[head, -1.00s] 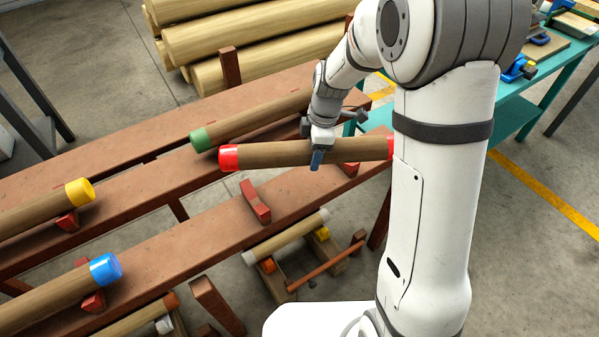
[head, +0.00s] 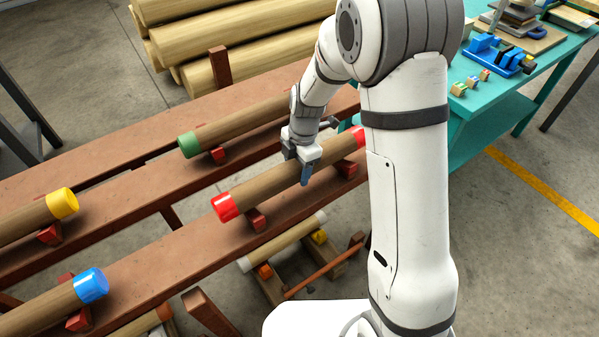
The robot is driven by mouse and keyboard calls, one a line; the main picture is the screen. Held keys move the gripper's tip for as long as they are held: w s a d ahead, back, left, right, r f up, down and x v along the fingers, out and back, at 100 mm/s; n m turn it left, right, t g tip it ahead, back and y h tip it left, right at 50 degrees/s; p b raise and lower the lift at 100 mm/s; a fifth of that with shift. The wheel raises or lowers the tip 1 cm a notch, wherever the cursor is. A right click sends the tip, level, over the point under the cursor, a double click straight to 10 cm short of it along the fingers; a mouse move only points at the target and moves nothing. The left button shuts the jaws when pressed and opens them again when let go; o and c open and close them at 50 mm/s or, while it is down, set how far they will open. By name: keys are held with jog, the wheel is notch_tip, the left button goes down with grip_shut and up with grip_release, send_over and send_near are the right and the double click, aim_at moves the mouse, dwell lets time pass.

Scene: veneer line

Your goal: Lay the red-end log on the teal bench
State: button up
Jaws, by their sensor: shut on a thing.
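The red-end log (head: 268,187) is brown with a glossy red cap at each end. It lies slantwise over the reddish-brown rack, its left end nearer the camera. My gripper (head: 305,172) is shut around the middle of the log from above. The log is right above two red chocks; I cannot tell whether it touches them. My arm hides part of its right end. The teal bench (head: 457,128) is at the right, behind my arm, with part of its top hidden.
A green-end log (head: 235,128) lies behind on the rack (head: 150,252). Yellow-end (head: 28,222) and blue-end (head: 45,307) logs lie at left. The bench carries a blue fixture (head: 497,55), small blocks (head: 472,82) and boards. Large logs (head: 260,45) are stacked behind.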

jog(key=shift+f, duration=0.9)
jog(key=shift+f+b, duration=0.25)
jog(key=shift+b, duration=0.05)
jog(key=o, duration=1.5)
jog(key=shift+r, duration=0.1)
jog(key=shift+c, duration=0.2)
